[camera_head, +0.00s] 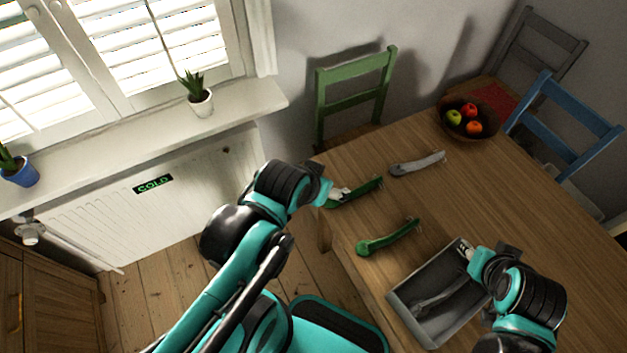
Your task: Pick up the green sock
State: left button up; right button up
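Two long, thin green items, which may be socks, lie on the wooden table. The far green item (362,190) is near the table's left edge, and the near green item (388,239) lies closer to the grey tray. My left gripper (339,194) is at the left end of the far green item, its pale fingertips touching or overlapping it. I cannot tell whether they are closed on it. My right gripper (467,251) is at the far right rim of the tray; its fingers are too small to read.
The grey tray (398,308) holds a long grey item (440,298). Another grey item (417,164) lies on the table (480,200) behind the green ones. A fruit bowl (450,130) stands at the far end. Green (355,90) and blue (570,120) chairs flank the table.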

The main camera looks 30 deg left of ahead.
aim_at(330, 202)
jog(key=i+j+u, duration=0.1)
jog(key=j+u, duration=0.25)
jog(key=j+z, duration=0.35)
jog(key=z, duration=0.15)
jog(key=j+z, duration=0.75)
jog(key=z, duration=0.2)
